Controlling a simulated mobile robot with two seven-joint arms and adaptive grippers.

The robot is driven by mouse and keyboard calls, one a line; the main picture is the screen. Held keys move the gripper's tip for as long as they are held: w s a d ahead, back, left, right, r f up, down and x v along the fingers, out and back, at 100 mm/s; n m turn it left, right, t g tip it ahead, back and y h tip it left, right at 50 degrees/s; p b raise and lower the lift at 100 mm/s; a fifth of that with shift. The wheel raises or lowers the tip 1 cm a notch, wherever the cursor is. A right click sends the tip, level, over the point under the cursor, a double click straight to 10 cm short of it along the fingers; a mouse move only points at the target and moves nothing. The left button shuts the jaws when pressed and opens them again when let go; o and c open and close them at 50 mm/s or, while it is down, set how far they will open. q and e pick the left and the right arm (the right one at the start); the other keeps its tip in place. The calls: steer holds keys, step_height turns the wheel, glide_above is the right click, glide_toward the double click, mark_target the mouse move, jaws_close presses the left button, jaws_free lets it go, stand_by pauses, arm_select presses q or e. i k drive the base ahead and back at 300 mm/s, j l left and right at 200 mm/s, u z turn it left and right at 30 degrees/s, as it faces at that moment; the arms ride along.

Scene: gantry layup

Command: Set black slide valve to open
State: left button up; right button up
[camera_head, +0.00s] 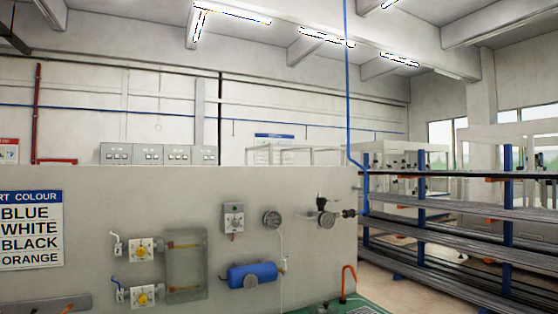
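A small black valve-like part (322,202) stands on the right end of the grey panel (150,195), above a round grey fitting (327,220). A dark fitting (350,213) sticks out to its right, near a vertical blue pipe. Which of these is the slide valve, and its setting, are too small to tell. Neither of my grippers shows in this view.
The panel carries two yellow knobs (139,253) (143,296), a blue cylinder (252,275), a grey switch box (233,218), a round gauge-like part (272,219) and a colour sign (30,230). Long stock racks (450,210) stand right. Floor (395,285) shows between.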

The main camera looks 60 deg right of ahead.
mark_target(351, 213)
steer(key=z, duration=2.4)
